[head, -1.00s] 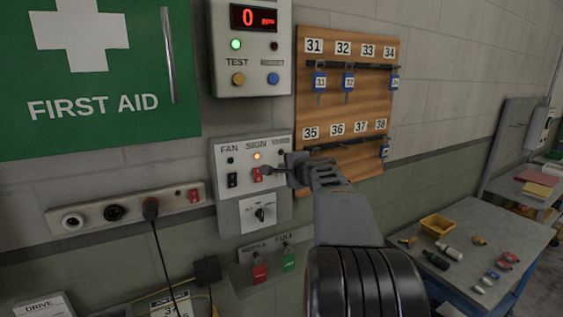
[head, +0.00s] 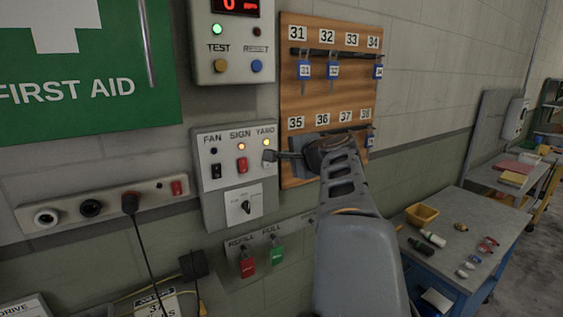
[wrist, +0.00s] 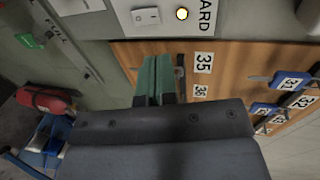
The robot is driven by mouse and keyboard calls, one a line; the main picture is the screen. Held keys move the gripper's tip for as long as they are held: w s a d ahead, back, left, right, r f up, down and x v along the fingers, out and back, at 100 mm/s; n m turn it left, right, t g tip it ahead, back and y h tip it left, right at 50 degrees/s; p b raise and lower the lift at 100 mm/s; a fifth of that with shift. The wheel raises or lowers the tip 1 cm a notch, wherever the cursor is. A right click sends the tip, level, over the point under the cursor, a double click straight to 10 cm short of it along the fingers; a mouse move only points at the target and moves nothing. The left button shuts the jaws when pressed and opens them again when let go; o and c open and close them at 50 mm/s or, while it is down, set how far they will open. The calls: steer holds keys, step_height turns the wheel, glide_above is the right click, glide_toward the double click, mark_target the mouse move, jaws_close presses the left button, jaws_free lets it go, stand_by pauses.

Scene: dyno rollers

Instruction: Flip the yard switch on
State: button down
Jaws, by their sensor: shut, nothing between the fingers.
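The switch panel (head: 206,200) on the wall has switches labelled FAN, SIGN and YARD. The yard switch is a white rocker (wrist: 146,16) at the top of the wrist view; in the head view my gripper partly covers it. The yard lamp (head: 266,142) is lit, and it also glows in the wrist view (wrist: 182,13). The sign lamp (head: 241,146) is lit above a red switch (head: 242,165). The fan lamp (head: 214,151) is dark above a black switch (head: 216,171). My gripper (head: 275,156) is shut and empty, its tips close to the yard switch; contact is unclear.
A wooden key board (head: 300,100) with hanging tags is right beside the panel, close behind my gripper. A rotary knob (head: 245,207) sits below the switches. A meter box (head: 231,75) is above. A bench (head: 460,245) with small items stands to the right.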

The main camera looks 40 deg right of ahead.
steer(key=v, duration=0.3)
steer(key=shift+w+r, duration=0.15)
steer(key=shift+r, duration=0.1)
stand_by(0.5)
steer(key=s+a+f+n+g, duration=0.1)
steer(key=a+f+n+g, duration=0.2)
steer(key=f, duration=0.5)
steer(key=s+a+f+n+g, duration=0.2)
steer(key=f+n+g, duration=0.1)
steer(key=f, duration=0.4)
steer(key=s+a+f+n+g+y, duration=0.1)
steer(key=s+a+f+n+g, duration=0.1)
steer(key=a+f+n, duration=0.4)
steer(key=s+a+f+n+g, duration=0.2)
steer(key=s+a+f+n, duration=0.2)
steer(key=a, duration=0.9)
step_height(320, 180, down, 3)
steer(key=n, duration=0.3)
steer(key=shift+s+a+r+y, duration=0.2)
steer(key=shift+s+a+y, duration=0.1)
steer(key=shift+y, duration=0.1)
